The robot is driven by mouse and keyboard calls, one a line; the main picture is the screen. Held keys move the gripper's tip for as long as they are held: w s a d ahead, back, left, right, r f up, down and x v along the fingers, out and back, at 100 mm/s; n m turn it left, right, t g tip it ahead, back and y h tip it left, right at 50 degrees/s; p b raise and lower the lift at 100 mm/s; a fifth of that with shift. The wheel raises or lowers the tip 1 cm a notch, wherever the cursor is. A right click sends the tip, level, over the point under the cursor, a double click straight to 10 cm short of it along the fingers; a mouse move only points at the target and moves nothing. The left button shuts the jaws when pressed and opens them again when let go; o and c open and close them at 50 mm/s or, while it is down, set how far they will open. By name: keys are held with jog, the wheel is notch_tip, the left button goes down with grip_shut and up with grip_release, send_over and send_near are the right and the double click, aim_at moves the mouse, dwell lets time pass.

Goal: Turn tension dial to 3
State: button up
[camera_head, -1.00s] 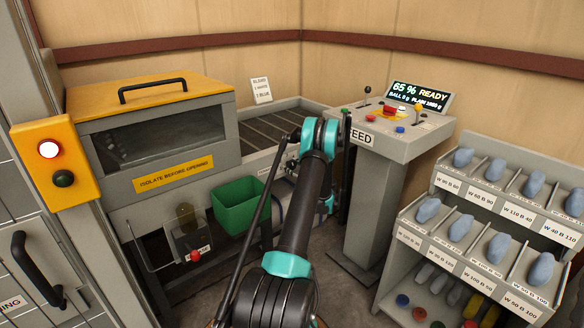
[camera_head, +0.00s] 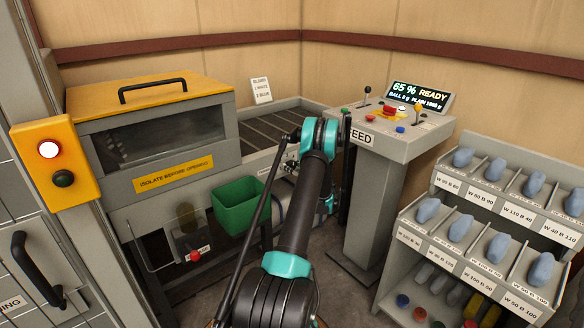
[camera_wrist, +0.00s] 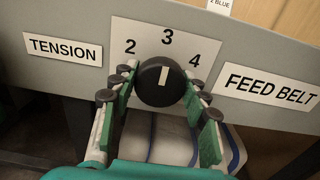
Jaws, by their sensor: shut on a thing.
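The tension dial (camera_wrist: 150,91) is a round black knob with a white pointer line in the wrist view. Its pointer is directed up at the 3 on the scale plate (camera_wrist: 145,32), which is marked 2, 3 and 4. A TENSION label (camera_wrist: 63,49) is to the left of it. My gripper (camera_wrist: 159,86) has one finger on each side of the dial and is shut on it. In the head view my arm hides the dial, and the gripper is mostly hidden.
A FEED BELT label (camera_wrist: 268,85) is on the same grey panel. In the head view, a green bin (camera_head: 240,206) hangs left of my arm. The control pedestal (camera_head: 376,200) stands close on the right, with a sample rack (camera_head: 470,235) beyond it.

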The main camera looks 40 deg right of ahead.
jog(key=o, duration=1.2)
jog(key=shift+s, duration=0.15)
jog(key=s, duration=0.7)
jog(key=s+d, duration=0.1)
jog(key=s, duration=0.3)
jog(key=shift+s, duration=0.35)
jog(key=shift+s, duration=0.15)
